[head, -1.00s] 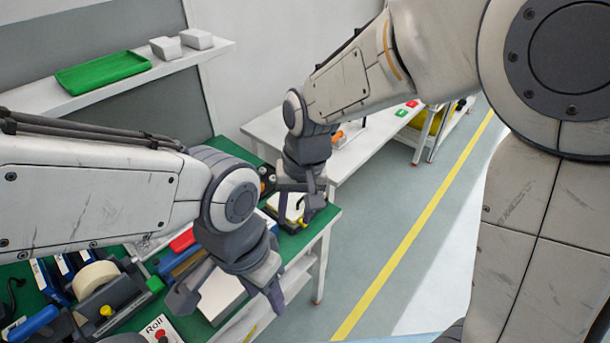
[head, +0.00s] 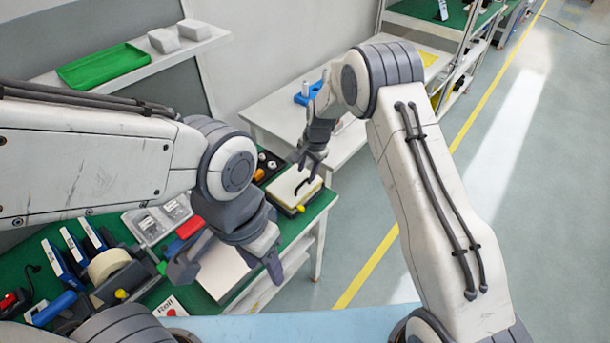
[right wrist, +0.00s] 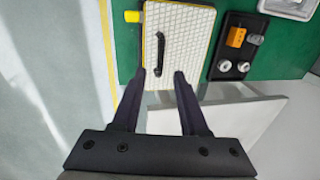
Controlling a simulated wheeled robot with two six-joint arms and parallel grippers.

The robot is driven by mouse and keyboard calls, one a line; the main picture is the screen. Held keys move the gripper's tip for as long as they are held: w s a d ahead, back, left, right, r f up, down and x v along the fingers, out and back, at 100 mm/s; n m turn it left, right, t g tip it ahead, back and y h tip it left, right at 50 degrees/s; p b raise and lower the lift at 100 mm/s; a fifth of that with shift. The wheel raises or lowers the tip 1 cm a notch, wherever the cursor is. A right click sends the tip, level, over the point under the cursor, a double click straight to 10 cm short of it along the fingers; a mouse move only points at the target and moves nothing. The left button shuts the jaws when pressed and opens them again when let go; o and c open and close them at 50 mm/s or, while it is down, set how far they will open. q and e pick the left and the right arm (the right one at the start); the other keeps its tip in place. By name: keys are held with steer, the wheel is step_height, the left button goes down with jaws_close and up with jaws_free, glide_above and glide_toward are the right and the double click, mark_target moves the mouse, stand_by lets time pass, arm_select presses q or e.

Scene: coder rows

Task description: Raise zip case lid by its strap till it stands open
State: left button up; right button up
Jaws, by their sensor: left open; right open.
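The zip case (head: 283,190) lies flat on the green bench top near its right end, with a pale lid and yellow edging. Its lid looks shut. A black strap (head: 304,186) stands up from the lid as a small loop; it also shows in the right wrist view (right wrist: 160,50), left of the middle of the case (right wrist: 190,60). My right gripper (head: 308,170) is open and empty above the case. In the right wrist view its fingertips (right wrist: 162,76) lie below the strap in the picture, apart from it. My left gripper (head: 228,272) is open and empty, over a white sheet.
A black tray with small parts (right wrist: 235,45) stands close beside the case. A tape dispenser (head: 112,270), blue boxes (head: 75,250) and a red item (head: 190,227) crowd the bench's left. A white table (head: 270,115) stands behind. The floor to the right is clear.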

mark_target(304, 182)
steer(key=shift+w+a+f+p, duration=0.15)
steer(key=shift+a+f+p, duration=0.05)
steer(key=shift+f, duration=0.9)
steer(key=shift+w+a+f+p, duration=0.1)
steer(key=shift+a+f+p, duration=0.05)
steer(key=shift+f, duration=0.9)
jaws_close()
